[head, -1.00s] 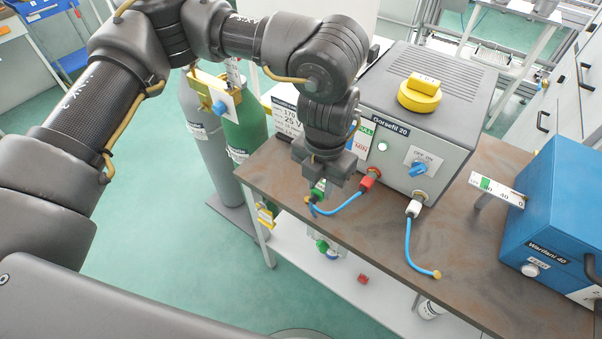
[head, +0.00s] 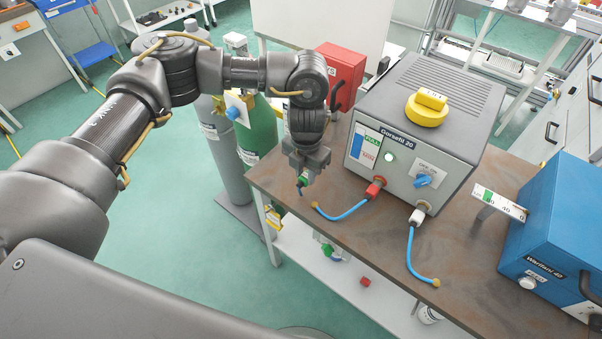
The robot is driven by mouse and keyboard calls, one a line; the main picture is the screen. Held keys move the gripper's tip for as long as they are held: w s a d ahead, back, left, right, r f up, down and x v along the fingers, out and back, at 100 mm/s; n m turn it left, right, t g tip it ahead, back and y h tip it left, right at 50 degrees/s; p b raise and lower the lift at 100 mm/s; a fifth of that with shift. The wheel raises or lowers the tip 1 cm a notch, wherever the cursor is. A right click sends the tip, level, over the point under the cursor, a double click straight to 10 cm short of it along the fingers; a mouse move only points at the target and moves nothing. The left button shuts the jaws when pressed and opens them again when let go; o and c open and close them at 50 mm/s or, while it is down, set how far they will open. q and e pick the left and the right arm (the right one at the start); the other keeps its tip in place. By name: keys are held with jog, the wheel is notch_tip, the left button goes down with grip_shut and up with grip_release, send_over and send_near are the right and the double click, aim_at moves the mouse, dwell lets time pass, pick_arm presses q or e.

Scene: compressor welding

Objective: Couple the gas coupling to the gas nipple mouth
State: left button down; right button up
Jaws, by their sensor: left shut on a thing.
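My left gripper (head: 304,171) is above the left part of the brown workbench (head: 365,252), shut on a small green piece that I take for the gas coupling (head: 302,181). A short dark blue tip shows below the green piece. The jaws hide its upper part. A blue hose (head: 346,214) with a brass end (head: 315,205) lies just to the right, apart from the green piece. I cannot make out the gas nipple mouth for certain. My right gripper is not in view.
The grey welding unit (head: 455,118) with red (head: 374,189) and white (head: 417,215) connectors stands behind. A red box (head: 345,70) is behind the arm. Green (head: 257,133) and grey (head: 222,150) cylinders stand left. A blue unit (head: 562,215) is right. The bench front is mostly clear.

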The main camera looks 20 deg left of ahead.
aim_at(302, 176)
pick_arm(q)
jog(key=shift+w+a+f, duration=0.35)
jog(key=shift+w+f, duration=0.25)
jog(key=shift+f, duration=0.2)
jog(key=shift+w+a+f, duration=0.15)
jog(key=shift+a+f, duration=0.05)
jog(key=shift+f, duration=0.1)
jog(key=shift+w+a+f+p, duration=0.1)
jog(key=shift+f+p, duration=0.25)
jog(key=shift+f, duration=0.25)
jog(key=shift+w+a+f+p, duration=0.1)
jog(key=shift+f+p, duration=0.2)
jog(key=shift+f, duration=0.8)
jog(key=shift+f, duration=0.2)
jog(key=c, duration=1.2)
grip_release()
jog(key=shift+o, duration=0.2)
